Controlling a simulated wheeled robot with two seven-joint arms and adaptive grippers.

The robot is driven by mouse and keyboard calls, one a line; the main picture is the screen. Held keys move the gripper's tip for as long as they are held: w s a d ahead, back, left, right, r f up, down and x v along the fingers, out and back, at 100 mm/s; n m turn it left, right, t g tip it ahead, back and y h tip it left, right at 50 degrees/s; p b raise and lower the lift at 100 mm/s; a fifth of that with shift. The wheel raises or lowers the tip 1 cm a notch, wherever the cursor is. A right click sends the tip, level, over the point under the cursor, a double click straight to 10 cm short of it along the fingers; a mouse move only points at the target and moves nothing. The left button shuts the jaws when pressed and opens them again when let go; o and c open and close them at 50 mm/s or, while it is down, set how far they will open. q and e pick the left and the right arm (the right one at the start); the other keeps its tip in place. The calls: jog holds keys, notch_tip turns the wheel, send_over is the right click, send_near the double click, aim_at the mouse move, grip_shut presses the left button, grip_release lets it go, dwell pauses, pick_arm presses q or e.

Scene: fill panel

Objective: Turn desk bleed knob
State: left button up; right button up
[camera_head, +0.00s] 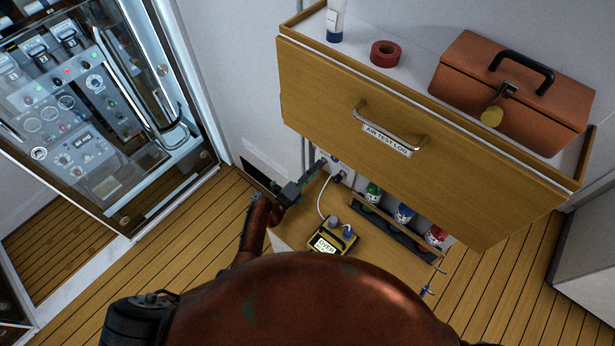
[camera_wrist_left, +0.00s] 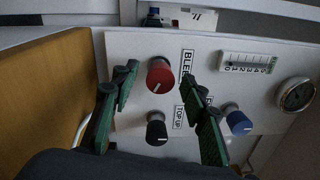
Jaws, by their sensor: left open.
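In the left wrist view a red knob (camera_wrist_left: 160,75) stands on a pale panel (camera_wrist_left: 140,45) beside a label (camera_wrist_left: 187,65) that appears to read BLEED, partly hidden by a finger. My left gripper (camera_wrist_left: 159,82) is open, with one green finger on each side of the red knob; I cannot tell whether either touches it. In the head view my left gripper (camera_head: 305,182) reaches under the overhanging drawer, and the knob is hidden there. My right gripper is not in view.
The panel also has a black knob (camera_wrist_left: 157,131) by a TOP UP label, a blue knob (camera_wrist_left: 238,122), a scale (camera_wrist_left: 248,63) and a round gauge (camera_wrist_left: 296,94). A wooden drawer front (camera_head: 420,150) overhangs the desk.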

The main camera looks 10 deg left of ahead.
pick_arm(q)
jog(key=v, duration=1.1)
jog(key=shift+s+a, duration=0.15)
jog(key=shift+s, duration=0.05)
